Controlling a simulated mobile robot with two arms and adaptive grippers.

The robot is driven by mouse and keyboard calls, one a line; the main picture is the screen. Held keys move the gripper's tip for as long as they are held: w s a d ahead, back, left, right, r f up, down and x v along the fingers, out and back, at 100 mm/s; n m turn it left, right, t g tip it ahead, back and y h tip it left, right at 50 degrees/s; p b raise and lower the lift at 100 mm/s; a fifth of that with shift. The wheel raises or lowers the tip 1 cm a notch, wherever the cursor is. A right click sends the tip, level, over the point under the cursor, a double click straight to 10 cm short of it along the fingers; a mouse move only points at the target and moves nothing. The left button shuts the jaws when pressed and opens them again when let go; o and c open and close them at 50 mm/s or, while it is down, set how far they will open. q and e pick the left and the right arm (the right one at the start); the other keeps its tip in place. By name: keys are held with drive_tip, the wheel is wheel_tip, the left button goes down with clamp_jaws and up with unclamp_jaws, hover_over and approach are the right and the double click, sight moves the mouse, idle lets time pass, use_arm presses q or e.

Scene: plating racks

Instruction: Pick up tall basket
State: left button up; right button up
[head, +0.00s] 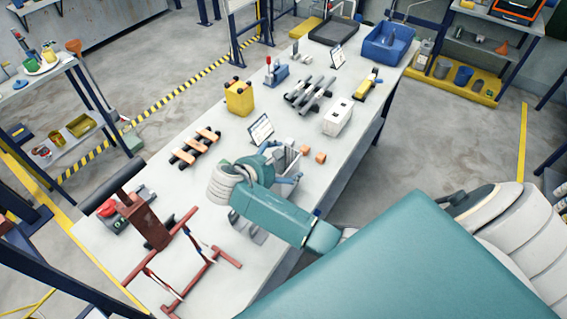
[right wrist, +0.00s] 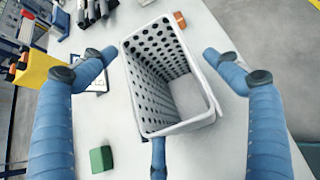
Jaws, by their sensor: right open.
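The tall basket (right wrist: 135,85) is a white, open-topped bin with rows of round holes in its walls. In the right wrist view it stands between my right gripper's (right wrist: 160,58) blue fingers, with a third finger below its near rim. The gripper is open, and the side fingertips look apart from the basket walls. In the head view the basket (head: 292,160) stands on the table, partly hidden by my right gripper (head: 284,163). The basket looks empty. My left gripper is not in view.
Orange blocks (head: 320,157) lie right of the basket. A tablet stand (head: 260,130), a yellow container (head: 240,97) and a white box (head: 338,119) stand nearby on the table (head: 220,120). A green block (right wrist: 101,159) lies close by. A red frame (head: 185,255) stands at the front end.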

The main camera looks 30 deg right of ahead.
drive_tip(key=shift+r, duration=0.1)
drive_tip(key=c, duration=1.4)
